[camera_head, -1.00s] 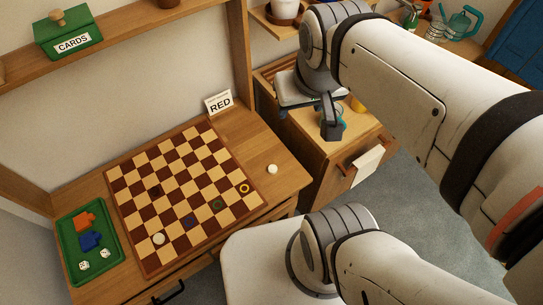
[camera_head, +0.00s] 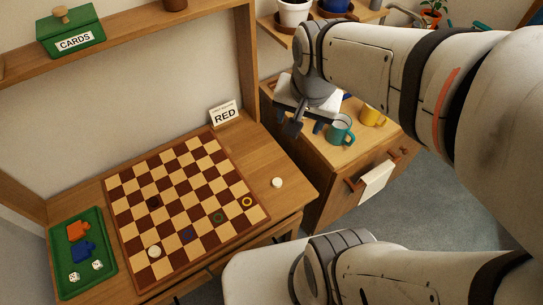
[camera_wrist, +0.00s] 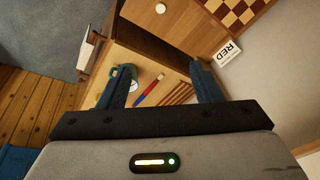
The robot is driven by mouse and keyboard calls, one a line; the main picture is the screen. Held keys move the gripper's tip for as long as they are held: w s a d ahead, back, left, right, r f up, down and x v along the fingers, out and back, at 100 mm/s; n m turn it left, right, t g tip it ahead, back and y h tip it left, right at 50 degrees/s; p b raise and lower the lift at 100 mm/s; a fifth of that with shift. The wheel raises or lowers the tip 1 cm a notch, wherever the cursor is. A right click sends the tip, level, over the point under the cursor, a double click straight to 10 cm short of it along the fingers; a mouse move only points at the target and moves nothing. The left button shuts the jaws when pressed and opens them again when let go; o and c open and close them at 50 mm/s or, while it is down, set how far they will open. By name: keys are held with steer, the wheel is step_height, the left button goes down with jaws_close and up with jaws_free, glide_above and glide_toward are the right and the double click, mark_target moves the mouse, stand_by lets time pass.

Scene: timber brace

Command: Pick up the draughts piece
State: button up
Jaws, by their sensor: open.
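A white draughts piece (camera_head: 277,182) lies on the bare wood of the desk, right of the checkered board (camera_head: 160,275). It also shows at the top of the wrist view (camera_wrist: 160,8). Another white piece (camera_head: 154,251) and a dark piece (camera_head: 153,201) are on the board. My gripper (camera_head: 305,128) is above the cabinet, up and right of the loose white piece and apart from it. In the wrist view my gripper (camera_wrist: 162,72) is open, with nothing held between its fingers.
A teal mug (camera_head: 341,130) and a yellow mug (camera_head: 373,116) stand on the cabinet (camera_head: 325,185) near my gripper. A RED card (camera_head: 224,113) stands behind the board. A green tray (camera_head: 62,235) holds dice and game pieces. Desk around the loose piece is clear.

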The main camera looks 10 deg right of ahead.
steer(key=w+f+m+g+b, duration=0.1)
steer(key=w+f+m+b, duration=0.4)
steer(key=f, duration=0.5)
steer(key=w+f+m+g+b, duration=0.1)
steer(key=w+f+m+b, duration=0.2)
steer(key=f+m+b, duration=0.5)
steer(key=m+g+b, duration=0.1)
steer(key=m+b, duration=0.4)
steer(key=m, duration=0.4)
glide_toward(277, 182)
steer(key=shift+d+f, duration=0.25)
steer(key=shift+f+m, duration=0.5)
steer(key=shift+f, duration=0.2)
step_height(277, 182, down, 7)
steer(key=shift+a+r+b, duration=0.1)
steer(key=shift+a+b, duration=0.05)
steer(key=shift+b, duration=0.3)
steer(key=shift+c, duration=0.3)
steer(key=c, duration=1)
